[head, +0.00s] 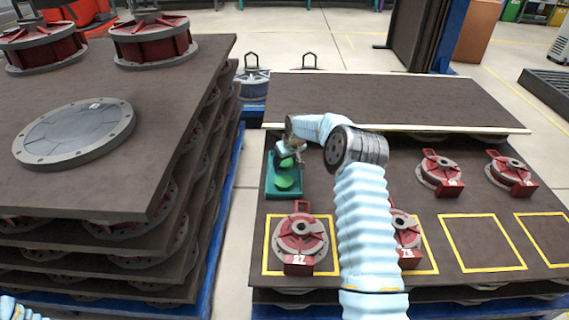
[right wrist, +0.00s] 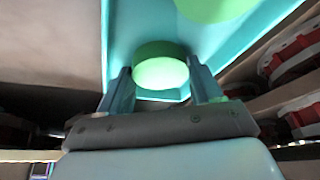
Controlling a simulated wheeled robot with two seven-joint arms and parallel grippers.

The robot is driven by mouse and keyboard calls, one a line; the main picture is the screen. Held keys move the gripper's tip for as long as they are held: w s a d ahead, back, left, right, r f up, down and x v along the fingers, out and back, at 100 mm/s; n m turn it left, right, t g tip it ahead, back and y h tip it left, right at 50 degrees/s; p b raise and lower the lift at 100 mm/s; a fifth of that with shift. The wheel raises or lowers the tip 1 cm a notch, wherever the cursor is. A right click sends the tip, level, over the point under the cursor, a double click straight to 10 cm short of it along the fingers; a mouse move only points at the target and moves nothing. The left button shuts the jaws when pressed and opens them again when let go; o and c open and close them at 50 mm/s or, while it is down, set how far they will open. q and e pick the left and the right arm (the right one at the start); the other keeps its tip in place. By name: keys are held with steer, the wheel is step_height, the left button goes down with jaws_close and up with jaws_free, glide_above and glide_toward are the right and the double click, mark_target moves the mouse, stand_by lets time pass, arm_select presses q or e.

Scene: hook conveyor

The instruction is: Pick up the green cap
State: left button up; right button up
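A teal tray (head: 271,187) stands at the left of the right-hand table and holds green caps. One green cap (head: 285,181) shows clearly in its near part. Another is partly hidden by my right gripper (head: 290,158), which points down over the tray's far part. In the right wrist view a green cap (right wrist: 160,72) sits between the two fingers of the right gripper (right wrist: 160,82). The fingers stand open on either side of it, with narrow gaps. A second cap (right wrist: 208,8) lies beyond. My left gripper is out of view.
Red-and-grey flanged parts stand on the right table, such as one (head: 300,240) near the tray and one (head: 439,172) farther right. Empty yellow-outlined squares (head: 482,242) are at the right. A tall stack of boards (head: 190,120) with parts stands at the left.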

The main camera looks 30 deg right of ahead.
steer(key=shift+c, duration=0.6)
steer(key=shift+r, duration=0.15)
